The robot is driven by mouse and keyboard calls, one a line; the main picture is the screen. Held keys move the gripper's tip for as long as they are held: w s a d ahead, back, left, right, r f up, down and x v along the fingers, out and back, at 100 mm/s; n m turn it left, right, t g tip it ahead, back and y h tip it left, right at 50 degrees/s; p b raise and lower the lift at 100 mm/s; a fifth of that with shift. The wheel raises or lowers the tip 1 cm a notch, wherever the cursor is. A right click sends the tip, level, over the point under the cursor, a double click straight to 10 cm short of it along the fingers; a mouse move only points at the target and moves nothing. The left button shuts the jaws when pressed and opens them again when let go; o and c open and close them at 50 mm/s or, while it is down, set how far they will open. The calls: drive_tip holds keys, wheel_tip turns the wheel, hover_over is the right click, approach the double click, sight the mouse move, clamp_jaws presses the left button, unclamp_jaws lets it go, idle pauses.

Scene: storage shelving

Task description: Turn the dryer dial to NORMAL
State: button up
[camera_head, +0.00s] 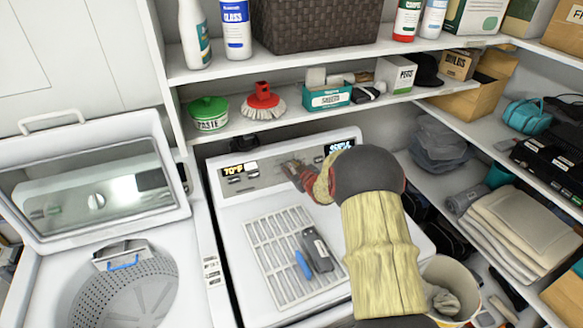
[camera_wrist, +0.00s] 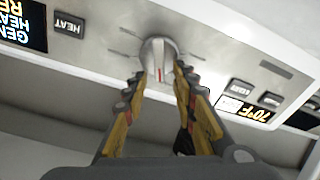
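The dryer dial (camera_wrist: 158,58) is a round silver knob with a red mark, on the dryer's grey control panel. In the wrist view the panel appears upside down, and the red mark is on the knob's lower side. My gripper (camera_wrist: 159,74) has its two yellow and dark fingers apart, one tip at each side of the knob. I cannot tell whether both tips touch it. In the head view my gripper (camera_head: 298,176) reaches the middle of the control panel (camera_head: 265,172) and hides most of the dial. No NORMAL label is legible.
A HEAT button (camera_wrist: 68,24) and a 70°F display (camera_wrist: 243,108) flank the dial. A rack (camera_head: 270,240) with a blue-handled tool and a dark device lies on the dryer top. A shelf (camera_head: 235,125) hangs above the panel. The open washer (camera_head: 90,210) stands left.

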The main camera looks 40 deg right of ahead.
drive_tip(key=shift+c, duration=1.2)
drive_tip(key=c, duration=0.4)
clamp_jaws()
drive_tip(key=shift+f+n+b, duration=0.15)
drive_tip(key=shift+n+b, duration=0.25)
drive_tip(key=shift+b, duration=0.05)
drive_tip(key=n+b, duration=0.4)
drive_tip(key=shift+a+f+y, duration=0.3)
drive_tip(key=n+b, duration=0.2)
drive_tip(key=n, duration=0.1)
drive_tip(key=n+b, duration=0.3)
drive_tip(key=f+n+b, duration=0.1)
drive_tip(key=n+b, duration=0.1)
drive_tip(key=n, duration=0.1)
drive_tip(key=shift+s+a+f+g, duration=0.1)
drive_tip(key=shift+s+a+g, duration=0.15)
drive_tip(key=shift+a+g, duration=0.1)
drive_tip(key=n+b, duration=0.1)
drive_tip(key=n, duration=0.1)
drive_tip(key=n+b, duration=0.2)
drive_tip(key=shift+s+f, duration=0.15)
drive_tip(key=shift+f, duration=0.05)
drive_tip(key=shift+n, duration=0.3)
